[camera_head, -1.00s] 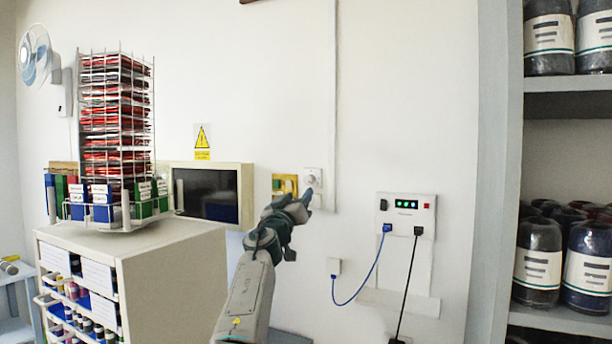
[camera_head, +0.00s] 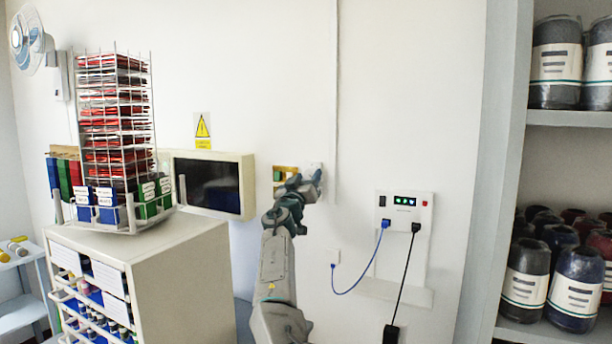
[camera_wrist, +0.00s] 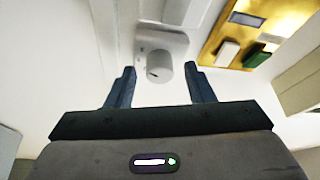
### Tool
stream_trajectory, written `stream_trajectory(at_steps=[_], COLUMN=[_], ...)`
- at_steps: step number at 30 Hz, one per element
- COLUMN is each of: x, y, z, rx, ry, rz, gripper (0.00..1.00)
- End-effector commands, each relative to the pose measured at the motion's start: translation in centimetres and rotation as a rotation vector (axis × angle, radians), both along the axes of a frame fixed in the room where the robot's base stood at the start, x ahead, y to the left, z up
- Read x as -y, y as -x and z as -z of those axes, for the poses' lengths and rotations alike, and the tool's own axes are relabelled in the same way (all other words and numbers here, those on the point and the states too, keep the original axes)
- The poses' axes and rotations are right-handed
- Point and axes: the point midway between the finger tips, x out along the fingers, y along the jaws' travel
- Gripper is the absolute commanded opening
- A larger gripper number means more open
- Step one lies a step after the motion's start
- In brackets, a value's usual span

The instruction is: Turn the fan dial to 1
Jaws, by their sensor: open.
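The fan dial (camera_wrist: 159,67) is a white round knob on a white wall plate (camera_wrist: 172,41) in the wrist view. A short dark mark shows on the knob's face; I cannot read any numbers. My gripper (camera_wrist: 160,80) is open, with one dark finger on each side of the knob and apart from it. In the head view my gripper (camera_head: 312,178) is at the wall and hides most of the white dial plate (camera_head: 314,166). The wall fan (camera_head: 28,38) hangs at the upper left.
A brass switch plate (camera_head: 284,174) is just left of the dial; it also shows in the wrist view (camera_wrist: 238,35). A framed dark screen (camera_head: 247,188) and a white cabinet (camera_head: 185,270) with a swatch rack stand left. A socket panel (camera_head: 404,220) with cords is right.

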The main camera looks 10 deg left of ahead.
Motion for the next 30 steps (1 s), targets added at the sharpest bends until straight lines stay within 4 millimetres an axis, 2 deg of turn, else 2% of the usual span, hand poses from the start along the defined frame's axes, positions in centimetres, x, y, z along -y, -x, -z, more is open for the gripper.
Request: stream_trajectory(at_steps=[6, 11, 22, 30], x=[0.00, -0.01, -0.03, 0.14], y=[-0.01, -0.01, 0.07, 0.15], z=[0.05, 0.04, 0.10, 0.13], rx=[0.000, 0.000, -0.012, -0.067], ry=[0.000, 0.000, 0.036, 0.185], rz=[0.000, 0.000, -0.001, -0.003], gripper=[0.48, 0.04, 0.04, 0.04])
